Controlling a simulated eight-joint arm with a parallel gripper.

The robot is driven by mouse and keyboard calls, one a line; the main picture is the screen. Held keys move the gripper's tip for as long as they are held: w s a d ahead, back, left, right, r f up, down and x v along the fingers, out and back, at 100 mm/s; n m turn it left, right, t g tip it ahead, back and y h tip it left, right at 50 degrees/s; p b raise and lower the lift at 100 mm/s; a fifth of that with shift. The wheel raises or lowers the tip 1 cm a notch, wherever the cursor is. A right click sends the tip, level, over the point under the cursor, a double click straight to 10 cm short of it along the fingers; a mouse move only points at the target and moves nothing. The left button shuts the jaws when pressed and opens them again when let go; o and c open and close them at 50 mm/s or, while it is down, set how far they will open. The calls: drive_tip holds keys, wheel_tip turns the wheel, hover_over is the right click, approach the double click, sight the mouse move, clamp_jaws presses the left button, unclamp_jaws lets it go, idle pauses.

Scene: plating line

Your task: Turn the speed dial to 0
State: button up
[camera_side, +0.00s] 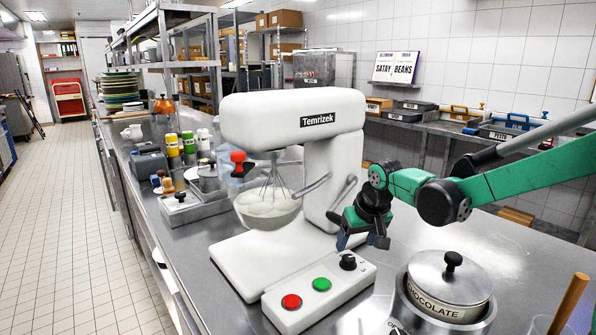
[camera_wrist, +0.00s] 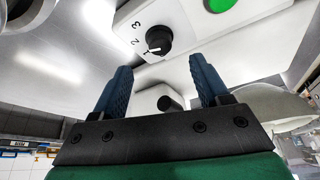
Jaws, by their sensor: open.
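The black speed dial (camera_side: 348,261) sits at the right end of the white mixer's control panel (camera_side: 325,303). In the wrist view the dial (camera_wrist: 158,40) has a white pointer, which appears to be near the 1. The marks 1, 2 and 3 show beside it; I cannot see a 0. My gripper (camera_side: 361,238) is just above and slightly right of the dial in the side view. In the wrist view its two blue fingers (camera_wrist: 160,66) are apart and empty, and the dial lies beyond their tips, not between them.
A green button (camera_side: 321,284) and a red button (camera_side: 291,301) are on the same panel. The Temrizek mixer (camera_side: 290,115) stands behind, with a bowl (camera_side: 262,208) and a grey lever (camera_side: 343,195) near my gripper. A lidded chocolate pot (camera_side: 449,285) stands at right.

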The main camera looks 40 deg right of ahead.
sight(349, 258)
drive_tip(key=shift+x, duration=2.7)
clamp_jaws()
